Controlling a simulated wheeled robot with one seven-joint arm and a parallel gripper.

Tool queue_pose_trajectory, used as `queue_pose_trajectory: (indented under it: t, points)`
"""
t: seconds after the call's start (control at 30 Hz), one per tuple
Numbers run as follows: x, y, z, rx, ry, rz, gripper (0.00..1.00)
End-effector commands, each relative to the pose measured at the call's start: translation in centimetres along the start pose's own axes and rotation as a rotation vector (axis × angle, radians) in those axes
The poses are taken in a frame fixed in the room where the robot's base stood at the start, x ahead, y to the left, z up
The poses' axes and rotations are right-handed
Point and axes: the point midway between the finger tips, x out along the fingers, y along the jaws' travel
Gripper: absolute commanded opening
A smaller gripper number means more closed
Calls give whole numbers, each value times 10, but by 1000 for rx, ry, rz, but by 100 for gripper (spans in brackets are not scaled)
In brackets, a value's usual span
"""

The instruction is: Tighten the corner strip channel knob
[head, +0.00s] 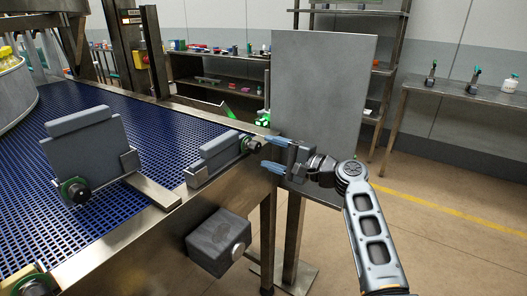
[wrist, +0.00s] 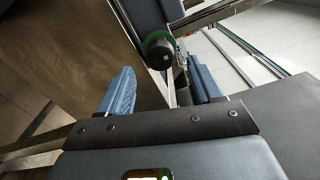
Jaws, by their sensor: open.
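A black knob with a green ring (head: 250,144) sits at the right end of the short grey strip channel (head: 215,157), at the belt's near right corner. It also shows in the wrist view (wrist: 160,52), ahead of the fingers. My gripper (head: 264,151) is open, with its two blue fingers pointing left at this knob from the right. In the wrist view the gripper (wrist: 160,78) has one finger to the left of the knob and one to its right, lower in the picture. I see nothing between the fingers; contact with the knob cannot be told.
A second grey divider with a green-ringed knob (head: 76,190) stands on the blue belt (head: 120,120) at left. A grey box (head: 218,242) hangs on the conveyor's side below. A large grey panel (head: 325,95) stands behind my gripper. The floor at right is open.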

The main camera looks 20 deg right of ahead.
Motion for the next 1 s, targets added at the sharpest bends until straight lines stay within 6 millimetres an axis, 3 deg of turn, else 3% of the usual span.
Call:
queue_pose_trajectory:
  t: [0.1, 0.3, 1.0]
  points:
    - [-20, 1, 0, -2, 2, 0, 65]
    - [-39, 1, 0, 0, 1, 0, 65]
    - [-42, 1, 0, 0, 0, 1, 65]
